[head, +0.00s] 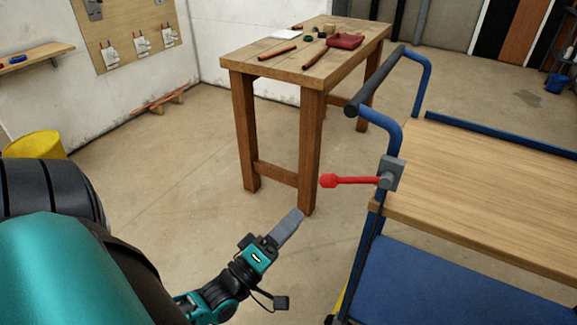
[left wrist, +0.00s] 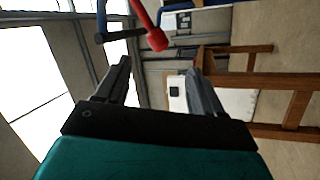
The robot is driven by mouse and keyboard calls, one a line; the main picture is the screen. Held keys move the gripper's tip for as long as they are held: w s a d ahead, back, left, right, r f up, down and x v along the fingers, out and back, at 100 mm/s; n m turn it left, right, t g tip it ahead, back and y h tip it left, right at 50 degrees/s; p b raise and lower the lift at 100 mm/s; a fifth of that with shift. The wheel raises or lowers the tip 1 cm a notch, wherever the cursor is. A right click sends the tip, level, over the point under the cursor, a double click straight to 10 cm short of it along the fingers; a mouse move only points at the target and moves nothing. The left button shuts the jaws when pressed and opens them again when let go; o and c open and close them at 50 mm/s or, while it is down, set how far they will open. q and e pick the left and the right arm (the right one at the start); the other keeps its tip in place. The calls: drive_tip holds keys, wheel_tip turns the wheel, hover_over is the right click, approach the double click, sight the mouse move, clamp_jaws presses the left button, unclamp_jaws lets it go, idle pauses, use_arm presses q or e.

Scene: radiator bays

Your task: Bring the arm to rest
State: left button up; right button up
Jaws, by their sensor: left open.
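My left gripper (head: 287,229) is in the lower middle of the head view, in free air below and left of a red lever (head: 350,181). The lever sticks out to the left from a grey block (head: 391,173) on the blue cart's frame. In the left wrist view, my left gripper (left wrist: 160,82) has its two dark fingers apart, with nothing between them. The red lever (left wrist: 150,28) shows there beyond the fingertips, apart from them. My right gripper is in neither view.
A cart (head: 480,190) with a wooden top and blue frame stands at the right. A wooden workbench (head: 290,65) with tools stands behind. A yellow bucket (head: 36,145) is at the left. The concrete floor (head: 190,190) between is clear.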

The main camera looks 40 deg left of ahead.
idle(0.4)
use_arm(q)
drive_tip(key=s+d+f+m+g+p, duration=0.2)
drive_tip(key=d+m+g, duration=0.3)
drive_tip(key=m, duration=0.3)
drive_tip(key=s+d+f+m+g+h+p, duration=0.1)
drive_tip(key=s+d+f+m+g+p, duration=0.1)
drive_tip(key=d+f+m+g, duration=0.3)
drive_tip(key=d+m+p, duration=0.1)
drive_tip(key=d+m, duration=0.1)
drive_tip(key=m, duration=0.1)
drive_tip(key=shift+s+d+h+p, duration=0.3)
drive_tip(key=shift+d+p, duration=0.05)
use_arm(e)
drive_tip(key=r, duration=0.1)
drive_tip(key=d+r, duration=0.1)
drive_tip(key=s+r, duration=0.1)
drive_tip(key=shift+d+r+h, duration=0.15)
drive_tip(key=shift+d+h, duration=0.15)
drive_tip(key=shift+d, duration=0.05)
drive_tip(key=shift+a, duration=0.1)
use_arm(q)
drive_tip(key=shift+c, duration=0.5)
